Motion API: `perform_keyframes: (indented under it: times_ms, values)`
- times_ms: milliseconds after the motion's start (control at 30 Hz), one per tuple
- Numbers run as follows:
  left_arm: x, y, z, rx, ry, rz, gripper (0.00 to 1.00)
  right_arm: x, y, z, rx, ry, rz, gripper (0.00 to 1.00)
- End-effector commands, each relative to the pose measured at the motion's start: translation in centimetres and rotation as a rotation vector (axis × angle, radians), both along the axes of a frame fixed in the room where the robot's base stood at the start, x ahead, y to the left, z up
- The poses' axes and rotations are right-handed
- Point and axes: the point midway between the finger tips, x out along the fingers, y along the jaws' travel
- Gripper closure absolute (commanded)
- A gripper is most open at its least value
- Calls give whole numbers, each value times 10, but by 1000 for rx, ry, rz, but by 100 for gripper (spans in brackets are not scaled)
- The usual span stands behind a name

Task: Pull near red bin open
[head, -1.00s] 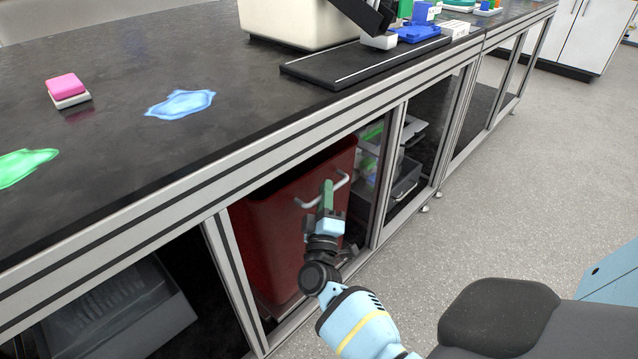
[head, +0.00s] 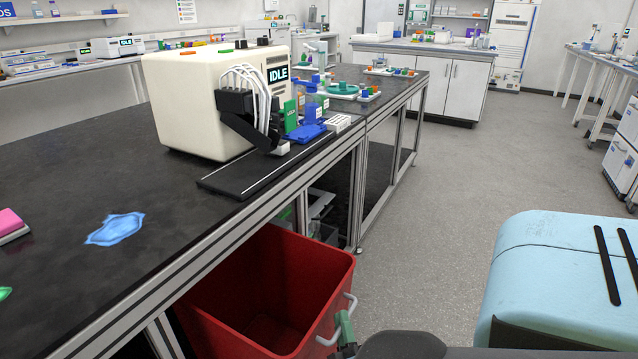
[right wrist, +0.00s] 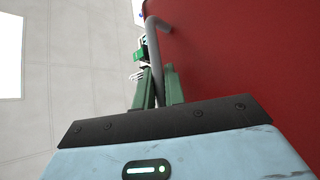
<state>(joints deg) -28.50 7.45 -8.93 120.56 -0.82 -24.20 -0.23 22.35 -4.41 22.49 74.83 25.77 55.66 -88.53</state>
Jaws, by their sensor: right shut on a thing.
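The near red bin (head: 262,290) stands partly out from under the dark bench, with its open top and empty-looking inside showing in the head view. Its pale handle (head: 346,318) is on the side facing the aisle. My right gripper (head: 345,325) is at this handle, mostly cut off by the lower edge of the head view. In the right wrist view, the green fingers (right wrist: 158,88) are closed on the grey handle (right wrist: 154,50), beside the red bin wall (right wrist: 240,60). My left gripper is not in view.
The bench frame borders the bin. Grey floor (head: 450,180) is open to the right.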

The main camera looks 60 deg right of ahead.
Motion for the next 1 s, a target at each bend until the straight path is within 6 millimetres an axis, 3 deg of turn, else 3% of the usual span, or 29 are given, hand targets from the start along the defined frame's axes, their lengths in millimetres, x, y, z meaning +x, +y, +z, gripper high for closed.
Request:
perform_keyframes:
  times_ms: [233,700,733,867,1000]
  values:
    - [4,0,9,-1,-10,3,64,-29,-1,0,0,4,3,100]
    - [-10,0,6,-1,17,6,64,-34,-2,-1,-1,3,3,100]
    - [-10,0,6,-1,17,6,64,-34,-2,-1,-1,3,3,84]
    - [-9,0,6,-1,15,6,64,-34,-2,-1,-1,2,2,67]
    - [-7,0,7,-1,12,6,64,-34,-2,-1,-1,1,1,67]
